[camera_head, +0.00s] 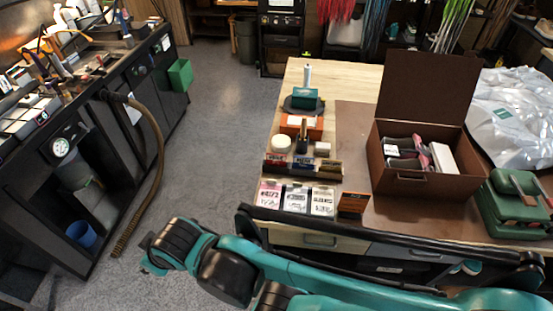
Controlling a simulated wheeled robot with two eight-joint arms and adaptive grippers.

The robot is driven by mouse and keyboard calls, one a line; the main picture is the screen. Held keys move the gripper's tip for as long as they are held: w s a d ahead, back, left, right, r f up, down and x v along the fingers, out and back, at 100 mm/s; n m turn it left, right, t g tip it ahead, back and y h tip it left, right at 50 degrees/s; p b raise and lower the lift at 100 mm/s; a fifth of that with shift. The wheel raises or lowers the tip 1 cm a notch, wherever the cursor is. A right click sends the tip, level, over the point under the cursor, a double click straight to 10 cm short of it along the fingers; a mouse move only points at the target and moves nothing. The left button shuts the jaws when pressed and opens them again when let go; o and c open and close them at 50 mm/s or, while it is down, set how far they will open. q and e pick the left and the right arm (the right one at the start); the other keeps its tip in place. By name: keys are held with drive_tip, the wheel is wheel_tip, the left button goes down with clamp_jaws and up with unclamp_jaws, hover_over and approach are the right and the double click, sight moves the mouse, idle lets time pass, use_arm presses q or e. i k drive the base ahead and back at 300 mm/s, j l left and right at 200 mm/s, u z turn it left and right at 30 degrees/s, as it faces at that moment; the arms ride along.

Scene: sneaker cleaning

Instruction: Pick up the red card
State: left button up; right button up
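Three small cards with printed writing lie in a row near the front edge of the wooden table (350,78). The leftmost card (269,194) has a pinkish-red upper part and looks like the red card. A dark-topped card (295,199) and a pale card (322,202) lie to its right. A small orange-brown item (352,204) is right of them. Nothing holds the leftmost card. My teal and black arm links cross the bottom of the view, in front of the table edge. Neither gripper's fingers show.
A small rack (301,169) stands just behind the cards. An open brown box (408,182) holding shoes is to the right, with a green case (517,205) beyond it. A dark workbench (92,108) with a hanging hose (156,165) is at left. Grey floor lies between.

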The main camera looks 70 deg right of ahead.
sight(278, 160)
drive_tip(key=i+z, duration=0.15)
drive_tip(key=z, duration=0.3)
drive_tip(key=i+z, duration=0.1)
drive_tip(key=z, duration=0.35)
drive_tip(key=i+j+z, duration=0.15)
drive_tip(key=z, duration=0.3)
drive_tip(key=i+z, duration=0.15)
drive_tip(key=z, duration=0.3)
drive_tip(key=i+z, duration=0.1)
drive_tip(key=z, duration=0.4)
drive_tip(key=i+j+z, duration=0.1)
drive_tip(key=z, duration=0.35)
drive_tip(key=i+j+z, duration=0.1)
drive_tip(key=z, duration=0.35)
drive_tip(key=j+z, duration=0.25)
drive_tip(key=z, duration=0.2)
drive_tip(key=j+z, duration=0.2)
drive_tip(key=z, duration=0.3)
drive_tip(key=i+j, duration=0.05)
